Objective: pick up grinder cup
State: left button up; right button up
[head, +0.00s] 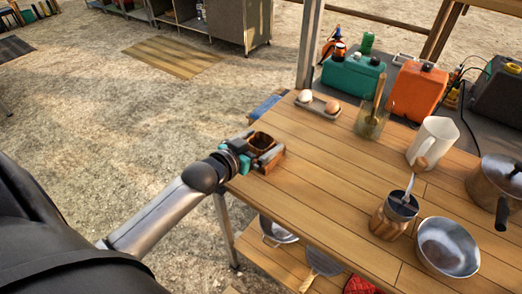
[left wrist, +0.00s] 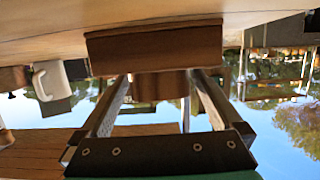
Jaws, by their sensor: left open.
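The grinder cup appears to be the small brown wooden box-like piece with a dark inside (head: 261,139), at the table's left edge in the head view. In the left wrist view, which looks upside down, its wide brown base (left wrist: 155,48) sits against the table and a narrower brown part (left wrist: 160,84) stands between the fingers. My left gripper (head: 265,152) is open, with one finger on either side of that narrower part. I cannot tell whether either finger touches it. My right gripper is not in view.
The table's middle is clear. A lower shelf holds pans.

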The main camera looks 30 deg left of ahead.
pick_arm(q)
jog(key=shift+c, duration=0.4)
jog(key=c, duration=1.2)
jog(key=shift+c, duration=0.2)
